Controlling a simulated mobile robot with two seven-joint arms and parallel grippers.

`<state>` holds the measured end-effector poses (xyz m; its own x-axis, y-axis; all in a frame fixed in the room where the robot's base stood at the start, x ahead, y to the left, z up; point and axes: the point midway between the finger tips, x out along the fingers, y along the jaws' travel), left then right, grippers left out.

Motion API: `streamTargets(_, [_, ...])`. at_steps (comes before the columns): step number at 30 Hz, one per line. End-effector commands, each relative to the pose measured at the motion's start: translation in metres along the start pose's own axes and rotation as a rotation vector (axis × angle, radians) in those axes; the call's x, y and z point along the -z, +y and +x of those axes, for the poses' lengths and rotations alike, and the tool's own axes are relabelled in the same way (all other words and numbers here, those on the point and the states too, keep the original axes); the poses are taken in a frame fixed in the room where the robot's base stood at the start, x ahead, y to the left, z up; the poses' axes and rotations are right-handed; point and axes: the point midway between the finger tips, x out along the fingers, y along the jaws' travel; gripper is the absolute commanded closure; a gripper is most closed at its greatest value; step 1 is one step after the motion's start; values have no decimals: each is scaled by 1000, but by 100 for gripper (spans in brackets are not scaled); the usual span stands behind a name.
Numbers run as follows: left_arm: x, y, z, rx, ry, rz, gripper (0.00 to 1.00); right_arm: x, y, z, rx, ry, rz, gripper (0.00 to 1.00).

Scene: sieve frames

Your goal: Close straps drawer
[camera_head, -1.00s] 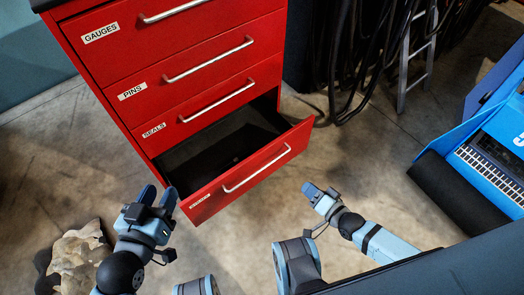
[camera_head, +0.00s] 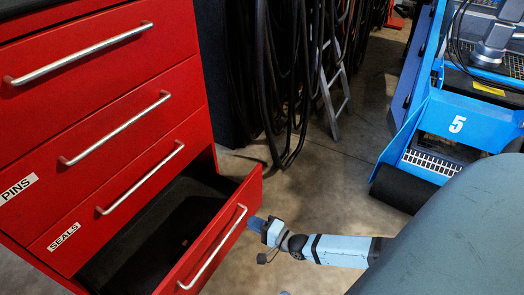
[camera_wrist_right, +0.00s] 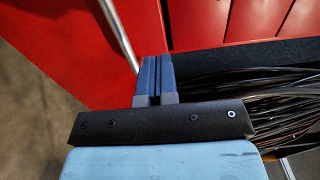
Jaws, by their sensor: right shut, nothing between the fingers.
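The bottom drawer of the red cabinet (camera_head: 165,165) is pulled out, its black inside (camera_head: 150,235) showing. Its red front (camera_head: 249,193) carries a long silver handle (camera_head: 222,243); no label on it is readable from here. My right gripper (camera_head: 256,224) is shut and empty, its blue fingers close beside the right end of the drawer front. In the right wrist view the shut fingers (camera_wrist_right: 155,62) point at the red drawer front (camera_wrist_right: 75,45), with the handle (camera_wrist_right: 120,35) just left of them. I cannot tell whether they touch it. My left gripper is out of view.
The PINS and SEALS drawers above are shut. Dark hoses (camera_head: 285,80) hang behind the cabinet, with a grey ladder (camera_head: 335,95) beside them. A blue machine marked 5 (camera_head: 455,125) stands at the right. The floor between them (camera_head: 330,185) is clear.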

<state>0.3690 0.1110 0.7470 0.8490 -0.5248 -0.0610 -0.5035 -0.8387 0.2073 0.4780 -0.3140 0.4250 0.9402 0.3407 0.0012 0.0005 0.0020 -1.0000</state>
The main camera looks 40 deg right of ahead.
Motion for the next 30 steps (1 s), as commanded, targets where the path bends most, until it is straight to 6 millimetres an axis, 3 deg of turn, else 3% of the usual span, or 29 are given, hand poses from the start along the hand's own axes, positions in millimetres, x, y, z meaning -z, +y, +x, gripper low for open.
streamTargets(6, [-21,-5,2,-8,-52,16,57,-1,3,47,3,0,1,100])
streamTargets(12, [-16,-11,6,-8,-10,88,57,-1,3,72,-1,0,0,100])
streamTargets(30, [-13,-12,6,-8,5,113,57,-1,1,80,-3,-1,-1,100])
